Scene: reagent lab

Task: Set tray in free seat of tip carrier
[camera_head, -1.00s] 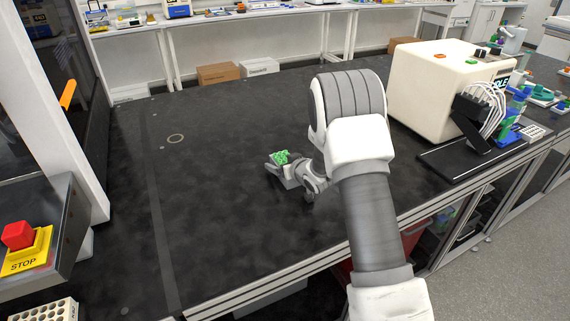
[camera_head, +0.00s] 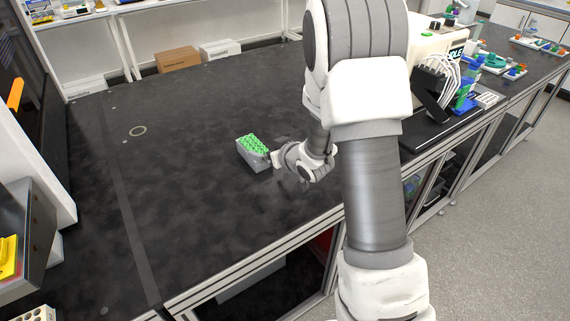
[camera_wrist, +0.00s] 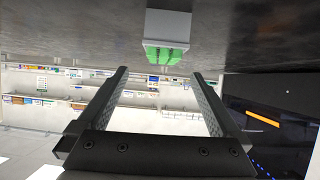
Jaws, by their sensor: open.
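The tray (camera_head: 252,158) is a small grey box topped with green tips, standing upright on the black bench. In the wrist view the tray (camera_wrist: 168,24) appears upside down at the top middle, ahead of the fingertips. My gripper (camera_head: 275,159) is just to the right of the tray in the head view, low over the bench. In the wrist view my gripper (camera_wrist: 160,74) has its two fingers wide apart with nothing between them. The tray appears apart from the fingers. I cannot make out a tip carrier with a free seat in these views.
A beige machine (camera_head: 425,50) with white tubes stands at the right of the bench. A yellow stop panel (camera_head: 9,257) and a rack with holes (camera_head: 38,313) show at the lower left. The bench left of the tray is clear.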

